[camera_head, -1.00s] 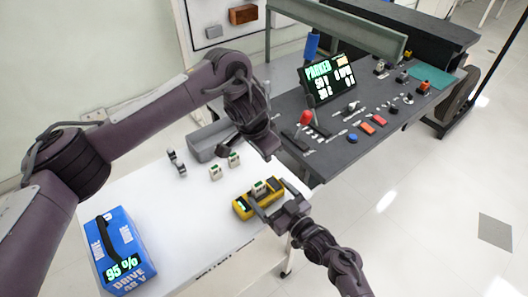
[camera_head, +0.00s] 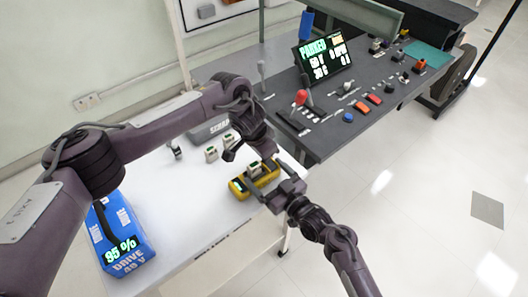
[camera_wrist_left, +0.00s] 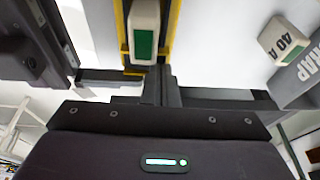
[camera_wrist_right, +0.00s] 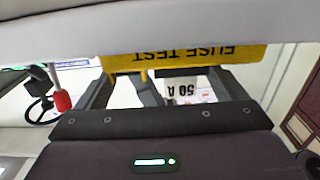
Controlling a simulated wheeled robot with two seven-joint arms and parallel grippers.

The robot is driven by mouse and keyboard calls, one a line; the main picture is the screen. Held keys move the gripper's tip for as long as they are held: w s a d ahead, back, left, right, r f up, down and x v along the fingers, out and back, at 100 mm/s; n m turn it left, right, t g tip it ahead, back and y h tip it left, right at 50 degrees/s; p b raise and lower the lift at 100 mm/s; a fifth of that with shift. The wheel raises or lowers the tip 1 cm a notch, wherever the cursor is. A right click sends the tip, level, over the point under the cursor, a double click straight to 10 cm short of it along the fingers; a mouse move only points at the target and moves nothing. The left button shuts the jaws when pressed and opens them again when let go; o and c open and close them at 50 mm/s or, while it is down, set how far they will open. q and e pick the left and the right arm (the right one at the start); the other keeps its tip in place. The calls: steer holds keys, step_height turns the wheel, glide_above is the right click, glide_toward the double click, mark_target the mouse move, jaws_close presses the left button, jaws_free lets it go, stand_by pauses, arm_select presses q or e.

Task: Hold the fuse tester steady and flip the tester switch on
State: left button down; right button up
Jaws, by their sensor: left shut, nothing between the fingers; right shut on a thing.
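The yellow fuse tester (camera_head: 239,188) lies on the white table near its right edge. A white fuse (camera_head: 254,169) with a green window stands in it. My right gripper (camera_head: 269,183) is shut on the tester from the right; the lettering FUSE TEST shows on the tester in the right wrist view (camera_wrist_right: 185,57). My left gripper (camera_head: 265,154) is shut and empty, just above the tester's far side by the fuse. In the left wrist view, its closed fingers (camera_wrist_left: 160,85) point at the tester beside the fuse (camera_wrist_left: 146,38). I cannot make out the switch or its position.
Loose white fuses (camera_head: 211,154) stand left of the tester, before a grey scrap bin (camera_head: 207,130), partly behind my left arm. A blue drive battery (camera_head: 122,243) is at the table's front left. A dark console (camera_head: 330,135) with a red-knobbed lever (camera_head: 301,97) stands beyond.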

arm_select(q)
steer(key=shift+a+f, duration=0.1)
steer(key=shift+f, duration=0.25)
steer(key=shift+w, duration=0.1)
steer(key=shift+s+d+r, duration=0.3)
steer(key=shift+s+d, duration=0.15)
steer(key=shift+s, duration=0.15)
steer(key=w+a+v, duration=0.1)
steer(key=w+v, duration=0.1)
steer(key=v, duration=1.1)
steer(key=shift+w+r, duration=0.5)
